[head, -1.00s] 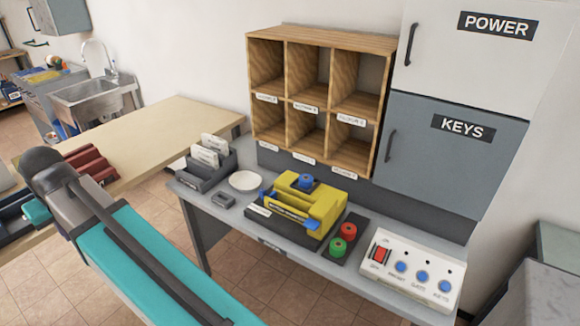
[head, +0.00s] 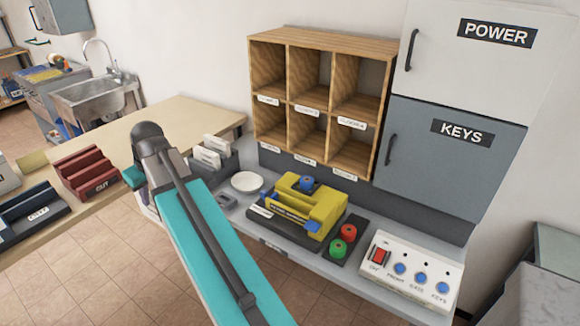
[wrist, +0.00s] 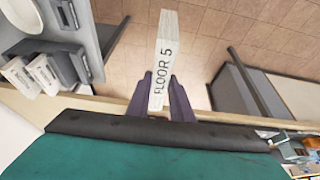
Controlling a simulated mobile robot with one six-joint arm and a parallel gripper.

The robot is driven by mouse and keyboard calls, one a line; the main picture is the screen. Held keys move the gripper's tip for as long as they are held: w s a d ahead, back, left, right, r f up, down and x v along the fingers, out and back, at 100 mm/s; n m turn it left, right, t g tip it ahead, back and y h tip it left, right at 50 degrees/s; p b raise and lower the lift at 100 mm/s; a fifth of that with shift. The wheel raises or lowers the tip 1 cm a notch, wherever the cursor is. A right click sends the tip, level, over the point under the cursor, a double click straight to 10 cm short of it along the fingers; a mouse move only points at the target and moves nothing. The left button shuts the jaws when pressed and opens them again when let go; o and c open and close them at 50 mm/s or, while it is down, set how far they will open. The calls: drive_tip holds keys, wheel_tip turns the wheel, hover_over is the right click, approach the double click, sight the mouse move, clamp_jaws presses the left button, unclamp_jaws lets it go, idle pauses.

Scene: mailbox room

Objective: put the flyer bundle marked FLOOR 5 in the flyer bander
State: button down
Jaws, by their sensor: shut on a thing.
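My gripper (wrist: 163,100) is shut on the flyer bundle (wrist: 163,55), a white slab with FLOOR 5 printed along its side. The bundle sticks out beyond the dark fingers, over the tiled floor in the wrist view. The flyer bander (head: 330,205) is a yellow machine on a dark base, with blue parts, on the grey bench to the right of my arm.
A dark rack of white bundles (head: 212,150) stands on the bench's left, near a white dish (head: 246,181). Wooden pigeonholes (head: 318,42) rise behind.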

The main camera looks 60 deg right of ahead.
drive_tip(key=s+d+f+p, duration=0.15)
drive_tip(key=s+d, duration=0.35)
drive_tip(key=d, duration=0.6)
drive_tip(key=s+d+p, duration=0.2)
drive_tip(key=s+d, duration=0.4)
drive_tip(key=d, duration=0.6)
drive_tip(key=s+d+f+p, duration=0.2)
drive_tip(key=s+d, duration=1.3)
drive_tip(key=shift+s, duration=0.35)
drive_tip(key=shift+f+b, duration=0.9)
drive_tip(key=shift+f, duration=1)
drive_tip(key=shift+f+b, duration=0.3)
drive_tip(key=shift+f, duration=0.05)
drive_tip(key=shift+f+b, duration=0.75)
drive_tip(key=shift+f, duration=0.55)
drive_tip(key=shift+f, duration=0.1)
